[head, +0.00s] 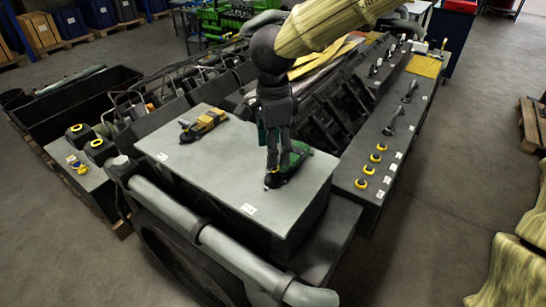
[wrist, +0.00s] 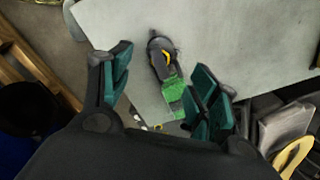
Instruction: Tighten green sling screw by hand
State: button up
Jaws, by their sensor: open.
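The green sling screw (head: 293,162) lies on the grey top plate (head: 240,160) of the engine, near its right side. It has a green body and a dark rounded end, which points toward the front in the head view. In the wrist view the green sling screw (wrist: 172,88) shows between my fingers, with a small yellow mark on its dark end. My gripper (head: 274,160) points down over it, open, with teal finger pads. In the wrist view my gripper (wrist: 163,65) has a finger on each side. The head view hides part of the screw behind the fingers; contact cannot be told.
A yellow sling screw (head: 203,124) lies at the plate's back left. A row of yellow-ringed parts (head: 374,158) stands on the right-hand ledge. A thick grey pipe (head: 205,237) runs along the front. The floor to the right is mostly clear.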

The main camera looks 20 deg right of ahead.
jog(key=n+p, duration=0.1)
jog(key=p, duration=0.1)
jog(key=n+p, duration=0.2)
jog(key=shift+r, duration=0.25)
jog(key=shift+f+n, duration=0.3)
jog(key=shift+n, duration=0.4)
jog(key=n, duration=0.2)
jog(key=shift+d+n, duration=0.1)
jog(key=shift+n, duration=0.2)
jog(key=shift+f+b, duration=0.35)
jog(key=shift+f, duration=2.1)
grip_shut()
jog(key=shift+f, duration=0.1)
